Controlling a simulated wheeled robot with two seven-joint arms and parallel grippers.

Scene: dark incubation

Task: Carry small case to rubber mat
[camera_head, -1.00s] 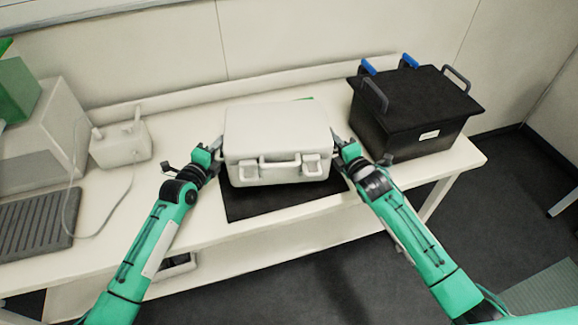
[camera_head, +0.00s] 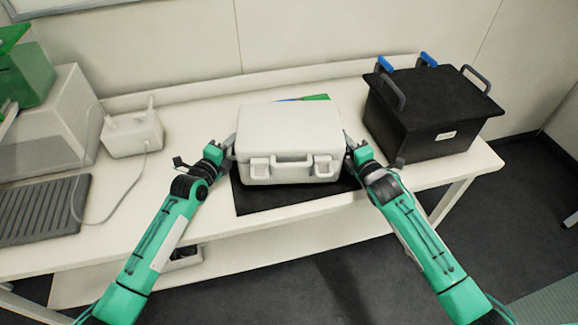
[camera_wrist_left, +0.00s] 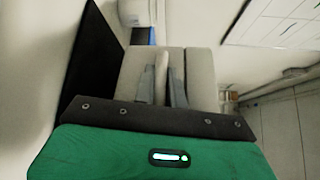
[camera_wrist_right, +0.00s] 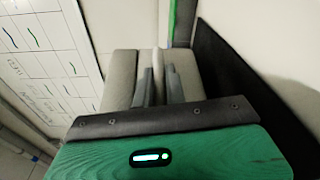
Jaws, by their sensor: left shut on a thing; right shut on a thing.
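The small case (camera_head: 290,140) is pale grey-white with a front handle and two latches. It is level over the black rubber mat (camera_head: 262,200), whose front part shows below it. Whether its underside touches the mat is hidden. My left gripper (camera_head: 229,146) is shut on the case's left side; in the left wrist view its fingers (camera_wrist_left: 163,85) pinch a pale ridge on the case (camera_wrist_left: 200,75). My right gripper (camera_head: 350,145) is shut on the right side; in the right wrist view its fingers (camera_wrist_right: 158,85) pinch a similar ridge on the case (camera_wrist_right: 122,75).
A black lidded box (camera_head: 425,120) with handles stands right of the case. A white device (camera_head: 132,135) with a cable, a dark ribbed plate (camera_head: 40,210) and a grey machine (camera_head: 50,120) are at left. Flat green and blue items (camera_head: 312,97) show behind the case.

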